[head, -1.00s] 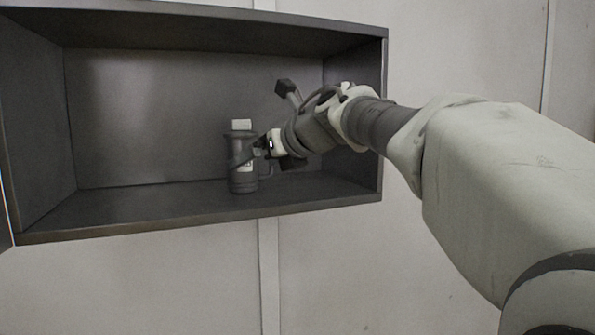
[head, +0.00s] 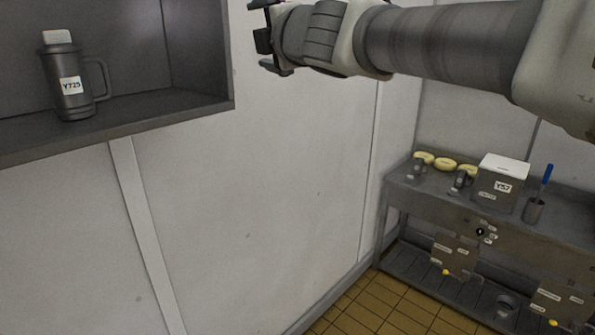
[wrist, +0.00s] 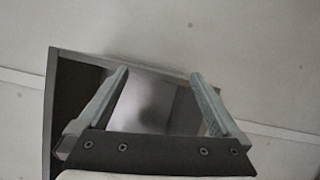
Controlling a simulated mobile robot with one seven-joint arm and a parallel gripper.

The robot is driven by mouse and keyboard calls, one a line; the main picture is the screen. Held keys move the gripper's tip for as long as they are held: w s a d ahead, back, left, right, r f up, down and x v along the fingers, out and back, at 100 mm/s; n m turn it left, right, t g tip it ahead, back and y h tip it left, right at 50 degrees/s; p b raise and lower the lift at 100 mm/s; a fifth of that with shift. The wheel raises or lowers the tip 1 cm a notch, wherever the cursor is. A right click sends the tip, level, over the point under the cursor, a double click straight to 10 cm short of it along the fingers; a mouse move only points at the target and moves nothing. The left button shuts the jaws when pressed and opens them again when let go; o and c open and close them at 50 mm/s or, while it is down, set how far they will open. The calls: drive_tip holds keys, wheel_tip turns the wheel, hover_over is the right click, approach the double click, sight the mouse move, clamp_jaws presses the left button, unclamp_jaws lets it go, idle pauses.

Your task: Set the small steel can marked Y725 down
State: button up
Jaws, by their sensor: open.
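The small steel can (head: 71,85) marked Y725 stands upright on the floor of the dark wall shelf (head: 150,112), at the left of the head view. Its handle faces right, and a pale block shows at its top. My gripper (head: 262,38) is out in front of the wall to the right of the shelf, well apart from the can. In the wrist view my gripper (wrist: 160,85) has its two fingers spread wide with nothing between them. The open shelf (wrist: 52,110) shows behind the fingers there; the can cannot be made out in that view.
A steel bench (head: 410,200) stands low at the right. The shelf's right side wall (head: 198,50) stands between can and gripper.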

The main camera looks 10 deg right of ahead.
drive_tip(key=s+d+f+m+g+h, duration=0.2)
drive_tip(key=s+d+f+m+h, duration=0.25)
drive_tip(key=d+f+m, duration=0.3)
drive_tip(key=s+d+f+m+g+h, duration=0.3)
drive_tip(key=s+d+f+m, duration=0.3)
drive_tip(key=d+f+m, duration=0.15)
drive_tip(key=s+a+f+m+g+y, duration=0.2)
drive_tip(key=s+f+m+g, duration=0.4)
drive_tip(key=s+f, duration=1.1)
drive_tip(key=m, duration=0.2)
drive_tip(key=shift+s+a+f+m+g, duration=0.15)
drive_tip(key=shift+a+f+m+g, duration=0.15)
drive_tip(key=shift+a+m, duration=0.1)
